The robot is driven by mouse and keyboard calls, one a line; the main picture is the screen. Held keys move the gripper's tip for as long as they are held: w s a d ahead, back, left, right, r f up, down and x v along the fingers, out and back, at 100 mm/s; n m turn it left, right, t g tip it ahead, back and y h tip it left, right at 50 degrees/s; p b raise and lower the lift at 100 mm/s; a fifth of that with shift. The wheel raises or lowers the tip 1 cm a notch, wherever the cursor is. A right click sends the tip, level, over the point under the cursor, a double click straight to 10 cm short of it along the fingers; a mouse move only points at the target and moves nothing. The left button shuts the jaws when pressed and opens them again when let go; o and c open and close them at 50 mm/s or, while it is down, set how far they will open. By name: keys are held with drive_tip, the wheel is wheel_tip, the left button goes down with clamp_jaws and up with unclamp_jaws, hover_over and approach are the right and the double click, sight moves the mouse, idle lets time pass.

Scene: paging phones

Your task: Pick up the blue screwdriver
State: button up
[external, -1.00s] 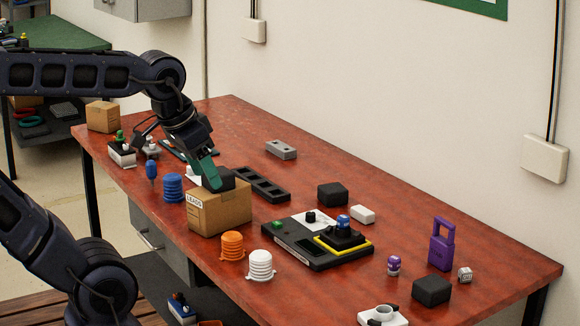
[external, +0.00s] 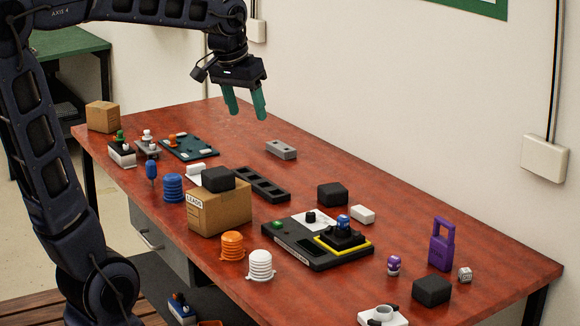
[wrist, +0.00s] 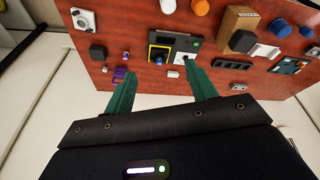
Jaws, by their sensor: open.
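The blue screwdriver (external: 152,167) stands upright near the left front edge of the red table, its rounded blue handle on top. It stands left of a blue ribbed spool (external: 173,188). In the wrist view a small blue shape near the upper right edge is too small to name surely. My gripper (external: 245,108) hangs high above the back of the table, right of and well above the screwdriver. Its two green fingers are apart with nothing between them; they also show in the wrist view (wrist: 156,75).
A cardboard box (external: 220,214) with a black block (external: 218,179) on top stands right of the spool. Small devices (external: 122,153) stand behind the screwdriver, with a green circuit board (external: 190,148) nearby. Orange (external: 232,246) and white (external: 260,265) spools stand at the front edge.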

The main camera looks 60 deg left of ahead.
drive_tip(key=w+a+f+n+g, duration=0.15)
drive_tip(key=w+a, duration=0.25)
drive_tip(key=a, duration=0.5)
drive_tip(key=w+a+f+n, duration=0.1)
drive_tip(key=w+a+n, duration=0.1)
drive_tip(key=w+a, duration=0.45)
drive_tip(key=w+a+f+n, duration=0.1)
drive_tip(key=w+a+n, duration=0.15)
drive_tip(key=a, duration=0.75)
drive_tip(key=n+g, duration=0.2)
drive_tip(key=n, duration=0.4)
approach(151, 161)
drive_tip(key=shift+w+a+f+h, duration=0.1)
drive_tip(key=shift+a+h, duration=0.15)
drive_tip(key=shift+h, duration=0.15)
drive_tip(key=shift+a+f, duration=0.1)
drive_tip(key=shift+f, duration=2.6)
drive_tip(key=shift+a+f, duration=0.15)
drive_tip(key=shift+f, duration=2.6)
drive_tip(key=c, duration=1.1)
drive_tip(key=shift+o, duration=0.2)
drive_tip(key=shift+r, duration=0.15)
